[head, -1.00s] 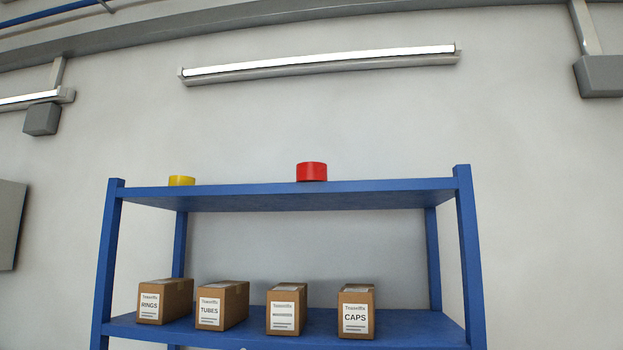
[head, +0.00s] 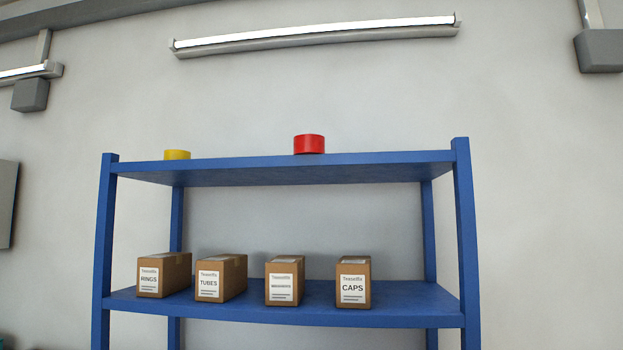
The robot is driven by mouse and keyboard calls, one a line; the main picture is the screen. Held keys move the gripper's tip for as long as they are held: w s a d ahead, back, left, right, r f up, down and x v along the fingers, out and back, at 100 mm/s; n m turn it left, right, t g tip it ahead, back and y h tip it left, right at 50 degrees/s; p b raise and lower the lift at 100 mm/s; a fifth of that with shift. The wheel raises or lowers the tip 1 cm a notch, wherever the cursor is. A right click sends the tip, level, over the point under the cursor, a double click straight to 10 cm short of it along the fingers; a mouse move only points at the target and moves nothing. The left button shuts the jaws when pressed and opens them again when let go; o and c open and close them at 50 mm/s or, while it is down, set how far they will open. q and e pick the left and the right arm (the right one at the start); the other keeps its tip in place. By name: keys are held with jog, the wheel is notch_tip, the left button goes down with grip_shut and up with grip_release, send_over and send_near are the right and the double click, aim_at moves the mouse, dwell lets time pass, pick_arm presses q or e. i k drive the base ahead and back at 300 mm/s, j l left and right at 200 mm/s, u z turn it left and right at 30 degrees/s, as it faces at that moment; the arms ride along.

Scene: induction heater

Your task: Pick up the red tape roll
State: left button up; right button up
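The red tape roll (head: 309,144) sits on the top board of a blue shelf (head: 290,172), a little right of the board's middle. The board is seen from below, so the roll's bottom edge is partly hidden by the board's front edge. Neither of my grippers is in the head view.
A yellow tape roll (head: 177,155) sits on the same board to the left. Cardboard boxes, including RINGS (head: 178,271), TUBES (head: 235,271) and CAPS (head: 354,267), stand on the lower board (head: 410,300). Blue posts (head: 465,230) rise slightly above the top board. The space above it is clear.

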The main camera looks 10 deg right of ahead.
aim_at(306, 143)
jog(key=i+j+z, duration=0.15)
jog(key=j, duration=0.3)
jog(key=i+j+z, duration=0.1)
jog(key=j, duration=0.35)
jog(key=i+j+z, duration=0.15)
jog(key=j, duration=0.3)
jog(key=i+j+z, duration=0.15)
jog(key=j, duration=0.35)
jog(key=i+j+z, duration=0.1)
jog(key=j, duration=0.35)
